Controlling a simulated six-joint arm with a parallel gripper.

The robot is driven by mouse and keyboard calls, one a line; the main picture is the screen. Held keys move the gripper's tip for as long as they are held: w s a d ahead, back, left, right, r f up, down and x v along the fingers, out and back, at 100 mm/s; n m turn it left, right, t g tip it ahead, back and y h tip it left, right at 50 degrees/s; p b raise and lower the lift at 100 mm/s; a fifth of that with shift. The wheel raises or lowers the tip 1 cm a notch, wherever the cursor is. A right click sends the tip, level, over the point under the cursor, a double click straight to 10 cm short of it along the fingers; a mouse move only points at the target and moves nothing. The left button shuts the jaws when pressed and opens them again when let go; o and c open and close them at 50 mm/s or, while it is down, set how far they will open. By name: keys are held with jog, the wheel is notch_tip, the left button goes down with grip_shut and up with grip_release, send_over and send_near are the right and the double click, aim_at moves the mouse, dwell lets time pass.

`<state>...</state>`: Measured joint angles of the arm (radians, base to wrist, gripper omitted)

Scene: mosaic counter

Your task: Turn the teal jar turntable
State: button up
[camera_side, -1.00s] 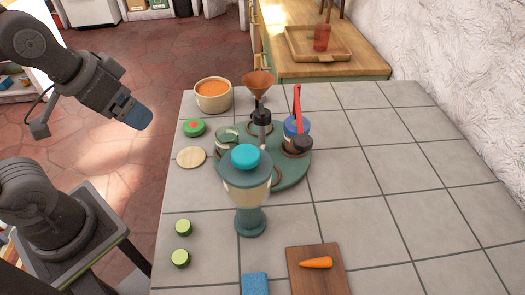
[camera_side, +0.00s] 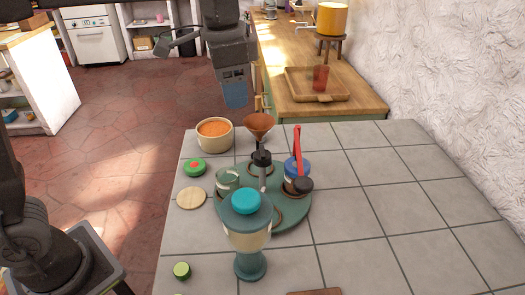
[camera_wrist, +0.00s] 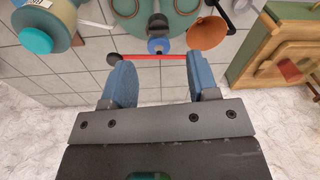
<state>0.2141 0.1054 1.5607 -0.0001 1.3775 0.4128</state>
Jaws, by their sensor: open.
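The teal turntable (camera_side: 300,208) is a round disc on the tiled counter, with several dark rings on it. It carries a glass jar (camera_side: 228,181), a dark-topped bottle (camera_side: 262,158) and a blue jar (camera_side: 290,170). A red bar (camera_side: 297,143) rises beside the blue jar. A teal-lidded jar on a stand (camera_side: 246,225) hides its front edge. My gripper (camera_side: 236,96) hangs beyond the counter's far edge, clear of the turntable. In the wrist view my gripper (camera_wrist: 160,78) has its blue fingers apart with nothing between them; the turntable (camera_wrist: 180,25) is at the top.
An orange-filled bowl (camera_side: 214,134), a copper funnel (camera_side: 258,126), a green-and-red round item (camera_side: 194,167) and a wooden disc (camera_side: 191,198) stand around the turntable. A green piece (camera_side: 182,270) lies at the front left. The counter's right side (camera_side: 400,200) is clear.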

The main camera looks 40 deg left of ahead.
jog(key=m+g, duration=0.1)
jog(key=m, duration=0.1)
send_over(263, 150)
jog(key=f, duration=0.2)
notch_tip(263, 150, down, 13)
jog(key=shift+f, duration=0.15)
jog(key=shift+c, duration=0.3)
jog(key=c, duration=0.9)
jog(key=shift+c, duration=0.2)
